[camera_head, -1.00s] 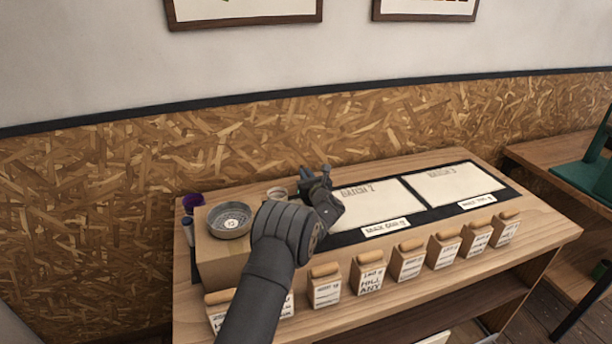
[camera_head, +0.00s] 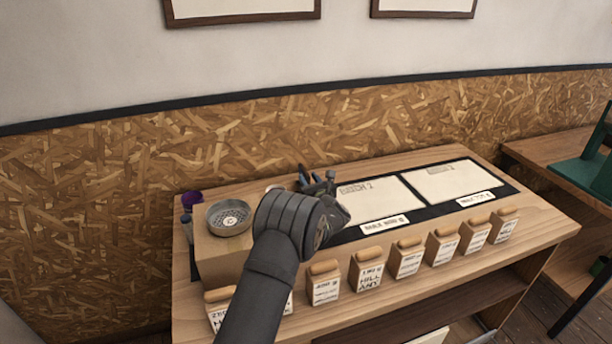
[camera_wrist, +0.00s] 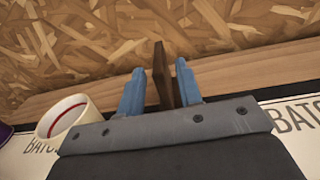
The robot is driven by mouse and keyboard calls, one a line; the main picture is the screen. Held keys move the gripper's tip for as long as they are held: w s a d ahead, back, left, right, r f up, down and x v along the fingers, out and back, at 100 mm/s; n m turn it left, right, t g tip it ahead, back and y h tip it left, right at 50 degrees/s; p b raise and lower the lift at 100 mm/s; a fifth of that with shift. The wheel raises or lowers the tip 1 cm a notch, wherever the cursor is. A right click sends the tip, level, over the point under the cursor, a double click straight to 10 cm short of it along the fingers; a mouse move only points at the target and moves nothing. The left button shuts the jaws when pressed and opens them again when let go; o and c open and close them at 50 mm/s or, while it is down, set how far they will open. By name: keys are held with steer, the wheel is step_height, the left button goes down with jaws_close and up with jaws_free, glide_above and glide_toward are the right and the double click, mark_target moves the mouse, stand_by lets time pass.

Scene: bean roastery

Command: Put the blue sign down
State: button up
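My gripper (camera_wrist: 161,85) has blue fingertips. In the wrist view they stand apart, on either side of a thin brown upright piece (camera_wrist: 162,75), with a narrow gap showing at each side. This piece is seen nearly edge-on and may be the sign; no blue sign face shows. Its foot is hidden behind the gripper body, so I cannot tell whether it touches the table. In the head view my gripper (camera_head: 317,180) is over the back of the table, left of the first batch card, and my wrist hides much of it.
The wooden table (camera_head: 540,235) carries two batch cards (camera_head: 375,197) on a dark mat and a front row of labelled bags (camera_head: 408,258). A round metal tray (camera_head: 229,218) sits on a box at left. A white cup (camera_wrist: 68,119) stands left of the gripper. The chipboard wall (camera_head: 100,190) is close behind.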

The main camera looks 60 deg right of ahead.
mark_target(305, 171)
steer(key=shift+v, duration=1.15)
steer(key=shift+o, duration=0.7)
steer(key=shift+s+a, duration=0.3)
steer(key=s+a+r+g+y, duration=0.2)
steer(key=s+a+r+g, duration=0.1)
steer(key=s+a+r, duration=0.3)
steer(key=x, duration=1.7)
steer(key=shift+w+a+f, duration=0.1)
jaws_close()
